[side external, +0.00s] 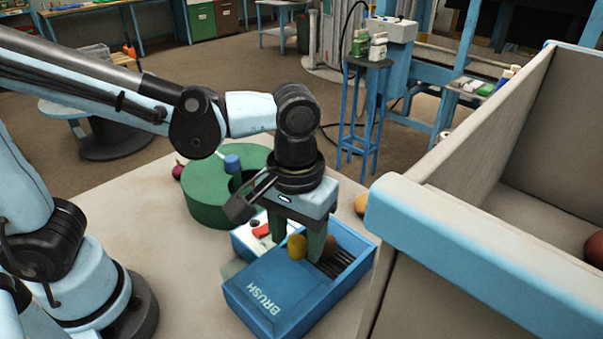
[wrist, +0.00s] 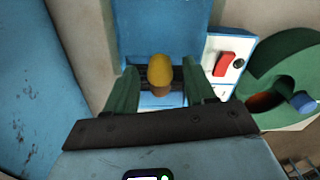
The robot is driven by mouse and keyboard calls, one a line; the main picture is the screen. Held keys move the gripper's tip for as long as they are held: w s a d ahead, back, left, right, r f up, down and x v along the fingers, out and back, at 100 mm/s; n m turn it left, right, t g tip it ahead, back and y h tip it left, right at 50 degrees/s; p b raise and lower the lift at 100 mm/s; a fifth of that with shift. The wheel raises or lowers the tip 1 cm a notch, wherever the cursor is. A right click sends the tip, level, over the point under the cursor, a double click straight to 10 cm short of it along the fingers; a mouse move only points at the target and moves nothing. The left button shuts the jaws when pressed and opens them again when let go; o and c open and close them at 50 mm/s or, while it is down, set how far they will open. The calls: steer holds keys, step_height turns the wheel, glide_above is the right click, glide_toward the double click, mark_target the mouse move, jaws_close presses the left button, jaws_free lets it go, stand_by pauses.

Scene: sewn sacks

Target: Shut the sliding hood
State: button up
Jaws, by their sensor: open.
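The sliding hood (side external: 270,287) is a blue lid marked BRUSH on a blue box (side external: 352,282). It covers the near-left part of the box; the far-right part is uncovered and shows dark slats or bristles (side external: 345,262). A yellow knob (side external: 296,246) stands at the hood's inner edge. In the wrist view, the hood (wrist: 163,30) fills the top middle and the knob (wrist: 160,68) shows in front of it. My gripper (wrist: 160,92) is open, its green fingers on either side of the knob with gaps. From the side, my gripper (side external: 314,250) points down at the box, partly hiding the opening.
A white-and-blue unit with a red switch (side external: 262,230) stands beside the box. Behind it is a green ring-shaped object (side external: 205,190) with a blue knob. A large grey bin with a blue rim (side external: 450,235) rises close on the right. The table's left part is bare.

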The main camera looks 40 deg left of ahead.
steer(key=shift+f, duration=0.1)
steer(key=shift+c, duration=0.2)
jaws_close()
steer(key=w, duration=1.1)
steer(key=shift+w, duration=0.2)
steer(key=shift+o, duration=0.2)
jaws_free()
step_height(320, 180, up, 12)
stand_by(0.5)
